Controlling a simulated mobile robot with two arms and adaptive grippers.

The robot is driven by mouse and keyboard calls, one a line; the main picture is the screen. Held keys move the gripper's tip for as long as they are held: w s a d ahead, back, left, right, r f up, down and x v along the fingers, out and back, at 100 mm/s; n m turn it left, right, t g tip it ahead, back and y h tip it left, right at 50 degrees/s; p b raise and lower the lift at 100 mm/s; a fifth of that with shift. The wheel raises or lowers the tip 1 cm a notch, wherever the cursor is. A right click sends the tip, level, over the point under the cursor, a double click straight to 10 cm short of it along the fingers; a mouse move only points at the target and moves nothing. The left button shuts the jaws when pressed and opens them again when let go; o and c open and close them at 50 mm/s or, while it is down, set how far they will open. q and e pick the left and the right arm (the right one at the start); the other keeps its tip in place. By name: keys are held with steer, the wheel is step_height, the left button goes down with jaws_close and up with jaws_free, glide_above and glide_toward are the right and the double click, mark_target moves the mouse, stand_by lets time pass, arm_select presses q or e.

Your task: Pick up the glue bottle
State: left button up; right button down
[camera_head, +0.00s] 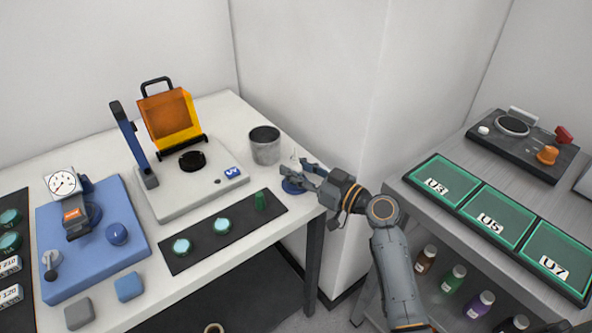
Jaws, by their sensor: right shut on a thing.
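My right gripper (300,178) reaches in from the right to the table's right corner. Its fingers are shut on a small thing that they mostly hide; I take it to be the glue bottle. A thin pale tip (294,156) shows above the fingers. My left gripper is not in view.
A grey cup (265,146) stands just left of the gripper. A dark mat (207,249) with teal discs and a green piece (260,200) lies in front. A UV device (195,184) with an orange shield stands behind. A side bench (412,189) with green trays is at right.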

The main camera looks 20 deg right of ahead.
steer(key=shift+r, duration=0.6)
steer(key=s+a+r, duration=0.5)
steer(key=s+r, duration=0.6)
steer(key=s, duration=0.2)
steer(key=shift+a+r, duration=0.2)
steer(key=shift+r, duration=0.2)
